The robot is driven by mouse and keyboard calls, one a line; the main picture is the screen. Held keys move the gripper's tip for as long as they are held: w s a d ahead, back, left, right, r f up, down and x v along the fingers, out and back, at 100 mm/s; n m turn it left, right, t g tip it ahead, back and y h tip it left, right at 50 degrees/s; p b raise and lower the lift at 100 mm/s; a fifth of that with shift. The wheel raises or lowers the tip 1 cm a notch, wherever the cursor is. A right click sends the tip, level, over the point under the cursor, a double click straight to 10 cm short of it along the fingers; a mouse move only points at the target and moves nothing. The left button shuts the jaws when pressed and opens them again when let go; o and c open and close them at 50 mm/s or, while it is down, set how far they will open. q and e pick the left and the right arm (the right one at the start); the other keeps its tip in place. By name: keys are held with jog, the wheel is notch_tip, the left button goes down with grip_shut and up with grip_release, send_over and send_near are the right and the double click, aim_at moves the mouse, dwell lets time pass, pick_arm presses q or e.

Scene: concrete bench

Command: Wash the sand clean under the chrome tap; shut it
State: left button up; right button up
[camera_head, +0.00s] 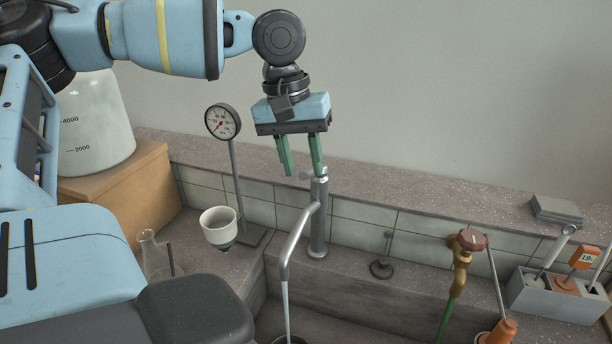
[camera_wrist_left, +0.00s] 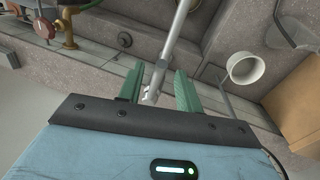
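The chrome tap (camera_head: 318,225) stands at the back of the sink, its spout bending forward and down. A thin pale column (camera_head: 287,312), which looks like running water, drops from the spout. It meets a dark round rim (camera_head: 290,340), cut off by the bottom edge; no sand can be made out. My left gripper (camera_head: 303,174) points down over the tap's top, green fingers apart. In the left wrist view the tap's small lever (camera_wrist_left: 150,97) shows between the open fingers (camera_wrist_left: 158,85), with no clear grip on it. My right gripper is not in view.
A brass valve with red knob (camera_head: 467,240) and a grey tool holder (camera_head: 550,298) are at right. The wall runs close behind.

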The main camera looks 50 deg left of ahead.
aim_at(305, 176)
pick_arm(q)
jog(key=shift+w+d+f, duration=0.1)
jog(key=shift+d+f, duration=0.05)
jog(key=shift+f, duration=0.6)
jog(key=shift+w+d+f, duration=0.1)
jog(key=shift+f, duration=0.65)
grip_shut()
